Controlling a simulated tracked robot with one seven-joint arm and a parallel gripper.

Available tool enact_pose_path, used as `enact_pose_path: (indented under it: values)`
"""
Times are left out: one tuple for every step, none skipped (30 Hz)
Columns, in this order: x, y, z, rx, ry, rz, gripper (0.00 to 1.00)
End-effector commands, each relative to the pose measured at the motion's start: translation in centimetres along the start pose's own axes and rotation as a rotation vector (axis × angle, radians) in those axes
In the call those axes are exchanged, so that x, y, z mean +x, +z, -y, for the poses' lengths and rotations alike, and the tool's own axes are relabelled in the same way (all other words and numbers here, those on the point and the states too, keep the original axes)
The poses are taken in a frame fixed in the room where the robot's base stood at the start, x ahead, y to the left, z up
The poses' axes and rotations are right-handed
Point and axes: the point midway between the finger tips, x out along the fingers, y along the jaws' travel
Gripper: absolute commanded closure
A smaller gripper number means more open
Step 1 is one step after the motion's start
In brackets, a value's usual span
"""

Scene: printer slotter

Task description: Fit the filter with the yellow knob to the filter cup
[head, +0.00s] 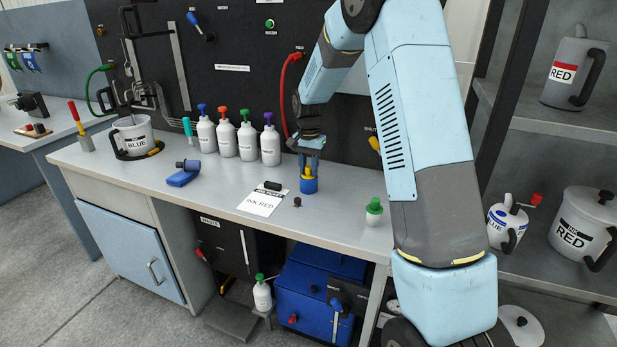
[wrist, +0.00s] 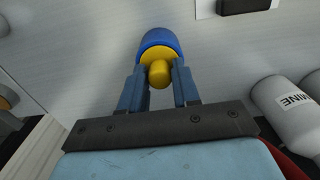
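The filter with the yellow knob (wrist: 158,73) sits upright in or on a round blue cup-like piece (head: 309,186) on the workbench. I cannot tell where the filter ends and the cup begins. My gripper (head: 309,161) points down over it, with one finger on either side of the yellow knob. In the wrist view my gripper (wrist: 160,82) has its two blue fingers close beside the knob, tips near the yellow top. Whether they press on it or stand slightly apart is unclear. The underside of the blue piece is hidden.
A green-topped white container (head: 374,212) stands right. White bottles (head: 270,146) line the back.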

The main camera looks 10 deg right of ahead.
Motion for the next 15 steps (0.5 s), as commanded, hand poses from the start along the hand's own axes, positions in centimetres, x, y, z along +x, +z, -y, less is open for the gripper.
enact_pose_path:
  values:
    - [-0.02, -0.01, -0.01, 0.000, 0.000, 0.000, 0.64]
    - [-0.02, -0.01, -0.01, 0.000, 0.000, 0.000, 0.61]
    - [-0.02, -0.01, 0.00, 0.000, 0.000, 0.000, 0.57]
    - [-0.02, -0.01, 0.00, 0.000, 0.000, 0.000, 0.54]
    - [-0.02, -0.01, 0.00, 0.000, 0.000, 0.000, 0.51]
    - [-0.03, -0.01, 0.00, 0.000, 0.000, 0.000, 0.47]
    - [-0.03, -0.01, 0.00, 0.000, 0.000, 0.000, 0.46]
    - [-0.03, -0.01, 0.00, 0.000, 0.000, 0.000, 0.46]
    - [-0.03, -0.01, 0.00, 0.000, 0.000, 0.000, 0.46]
    - [-0.03, -0.01, 0.00, 0.000, 0.000, 0.000, 0.46]
    - [-0.03, -0.01, 0.00, 0.000, 0.000, 0.000, 0.46]
    - [-0.03, -0.01, 0.00, 0.000, 0.000, 0.000, 0.46]
    - [-0.05, -0.01, 0.00, 0.000, 0.000, 0.000, 0.46]
    - [-0.09, -0.01, 0.00, 0.000, 0.000, -0.001, 0.46]
    - [-0.21, -0.02, 0.01, 0.000, -0.001, -0.001, 0.46]
